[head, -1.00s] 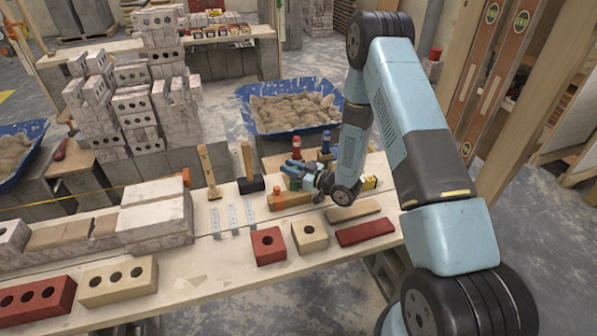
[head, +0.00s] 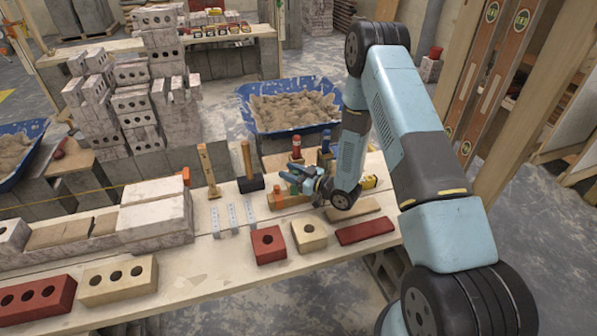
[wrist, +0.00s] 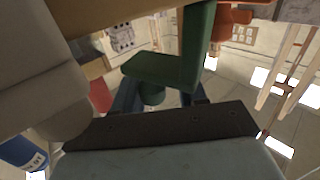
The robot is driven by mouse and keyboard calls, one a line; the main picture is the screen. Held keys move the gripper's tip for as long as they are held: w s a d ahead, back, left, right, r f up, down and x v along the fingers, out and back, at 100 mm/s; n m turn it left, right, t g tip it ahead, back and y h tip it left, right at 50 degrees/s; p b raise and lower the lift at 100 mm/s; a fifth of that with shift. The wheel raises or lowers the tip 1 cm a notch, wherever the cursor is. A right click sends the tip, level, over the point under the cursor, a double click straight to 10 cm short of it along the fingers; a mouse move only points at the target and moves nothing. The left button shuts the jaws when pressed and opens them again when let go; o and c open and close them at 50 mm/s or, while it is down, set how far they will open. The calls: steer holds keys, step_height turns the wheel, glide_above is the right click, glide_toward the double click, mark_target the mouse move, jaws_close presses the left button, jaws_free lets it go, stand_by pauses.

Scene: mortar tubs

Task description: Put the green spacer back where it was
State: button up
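The green spacer (wrist: 197,48) shows large in the wrist view, against a tan wooden surface. It has an upright part, a flat part and a short round knob. The dark blue fingers of my gripper (wrist: 163,98) stand on either side of the knob, with a visible gap on the right side. In the head view my gripper (head: 298,177) is low over the bench, by the wooden block (head: 284,203) that has an orange piece (head: 277,191) on it. There the gripper partly hides the spacer, and its contact with the block is unclear.
A hammer (head: 250,183) stands left of the block. A red bottle (head: 296,147) and a blue bottle (head: 324,158) stand behind my gripper. A yellow item (head: 369,182) lies to the right. Bricks (head: 309,234) line the bench front (head: 215,262).

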steer(key=shift+o, duration=0.7)
steer(key=r+v, duration=0.1)
steer(key=v, duration=1.1)
